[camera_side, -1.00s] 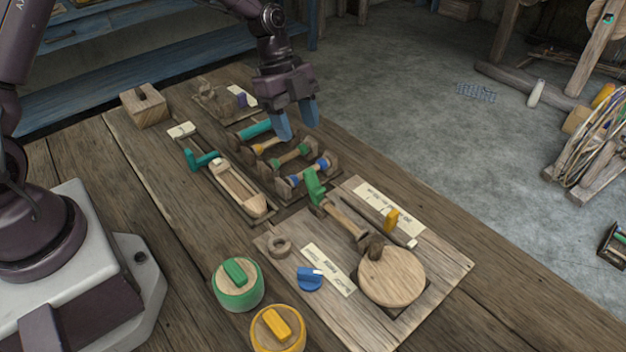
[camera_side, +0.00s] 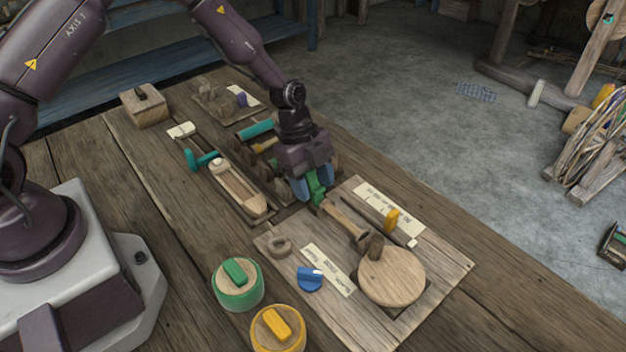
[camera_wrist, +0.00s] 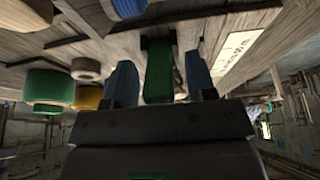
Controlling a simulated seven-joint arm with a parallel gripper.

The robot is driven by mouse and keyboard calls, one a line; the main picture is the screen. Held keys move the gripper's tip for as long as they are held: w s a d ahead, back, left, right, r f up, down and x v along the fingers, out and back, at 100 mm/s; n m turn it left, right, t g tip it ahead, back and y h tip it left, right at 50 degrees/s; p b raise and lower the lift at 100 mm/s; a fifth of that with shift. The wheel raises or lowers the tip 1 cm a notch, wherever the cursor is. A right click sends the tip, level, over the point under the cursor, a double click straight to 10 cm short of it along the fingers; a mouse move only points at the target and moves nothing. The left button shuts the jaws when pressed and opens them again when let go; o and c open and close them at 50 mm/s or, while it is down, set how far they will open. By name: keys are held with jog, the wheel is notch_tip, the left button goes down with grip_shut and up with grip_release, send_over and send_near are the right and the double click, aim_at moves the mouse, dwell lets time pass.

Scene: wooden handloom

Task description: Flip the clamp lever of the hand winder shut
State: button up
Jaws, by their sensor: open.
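The hand winder's board (camera_side: 440,277) carries a round wooden disc (camera_side: 393,277) and a wooden lever (camera_side: 343,221) with a green handle (camera_side: 317,190). The lever slants from the disc side toward the back left, its handle end raised. My gripper (camera_side: 314,186) is at this handle, with its blue fingers pointing down. In the wrist view the green handle (camera_wrist: 158,75) stands between the two open fingers (camera_wrist: 161,82), with a gap visible on each side. Part of the handle is hidden by the gripper in the side view.
The board also holds a yellow slider (camera_side: 392,218), a blue knob (camera_side: 310,278) and a wooden ring (camera_side: 279,245). Green (camera_side: 238,285) and yellow-topped (camera_side: 278,329) pots stand in front. A shuttle tray (camera_side: 239,190) lies left of my gripper, and the bobbin rack is partly hidden behind it.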

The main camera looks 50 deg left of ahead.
grip_shut()
jog(key=shift+r, duration=0.1)
jog(key=shift+d+r+y, duration=0.1)
jog(key=shift+d+y, duration=0.3)
jog(key=shift+y, duration=0.4)
jog(key=shift+d+r+y, duration=0.1)
jog(key=shift+d+y, duration=0.3)
jog(key=shift+y, duration=0.4)
jog(key=shift+d+y, duration=0.45)
jog(key=shift+y, duration=0.75)
grip_release()
